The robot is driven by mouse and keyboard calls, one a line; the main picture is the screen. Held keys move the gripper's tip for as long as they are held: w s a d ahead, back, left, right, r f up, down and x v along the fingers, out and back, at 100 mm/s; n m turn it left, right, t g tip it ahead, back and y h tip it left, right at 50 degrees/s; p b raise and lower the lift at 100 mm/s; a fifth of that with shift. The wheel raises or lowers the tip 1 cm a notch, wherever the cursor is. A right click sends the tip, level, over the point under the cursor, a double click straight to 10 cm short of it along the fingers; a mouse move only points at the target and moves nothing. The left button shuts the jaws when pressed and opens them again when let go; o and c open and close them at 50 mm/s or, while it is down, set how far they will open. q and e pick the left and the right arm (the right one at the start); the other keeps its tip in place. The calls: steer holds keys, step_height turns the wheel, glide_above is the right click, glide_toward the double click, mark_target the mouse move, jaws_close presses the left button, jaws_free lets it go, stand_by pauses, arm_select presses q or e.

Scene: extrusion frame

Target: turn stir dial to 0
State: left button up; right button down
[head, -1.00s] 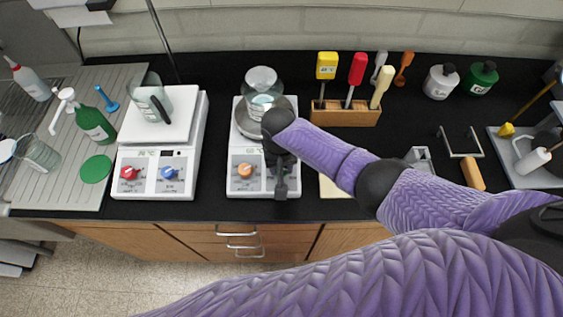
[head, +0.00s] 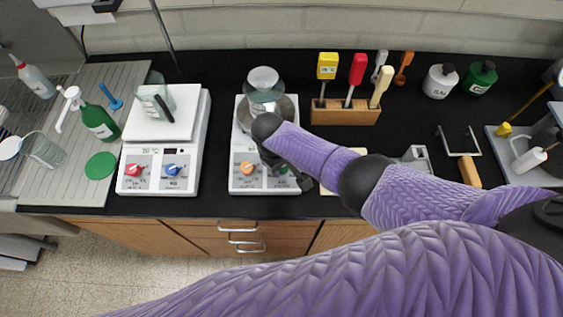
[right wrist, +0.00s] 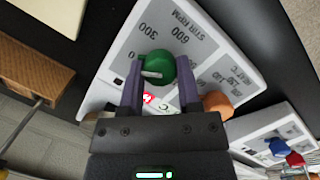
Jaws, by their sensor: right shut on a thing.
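The stir dial is a green knob (right wrist: 156,66) with a white pointer line, on the right hotplate's sloped front panel under the words STIR RPM. In the head view the green knob (head: 283,169) shows only partly beside my wrist. My right gripper (right wrist: 160,84) is shut on the green knob, one finger on each side. In the right wrist view the pointer line runs roughly sideways, towards the left of the picture. My left gripper is not in view.
An orange knob (right wrist: 217,105) sits close beside my right finger. The hotplate carries a metal bowl and glass vessel (head: 264,88). Another hotplate (head: 160,178) with red and blue knobs stands to the left. A wooden tool block (head: 345,112) stands behind right.

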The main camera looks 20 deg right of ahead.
stand_by(0.5)
steer(key=shift+c, duration=1.5)
jaws_free()
step_height(320, 180, up, 10)
steer(key=a+p, duration=0.1)
steer(key=p, duration=0.3)
steer(key=shift+s+a+f, duration=0.15)
steer(key=shift+a, duration=0.15)
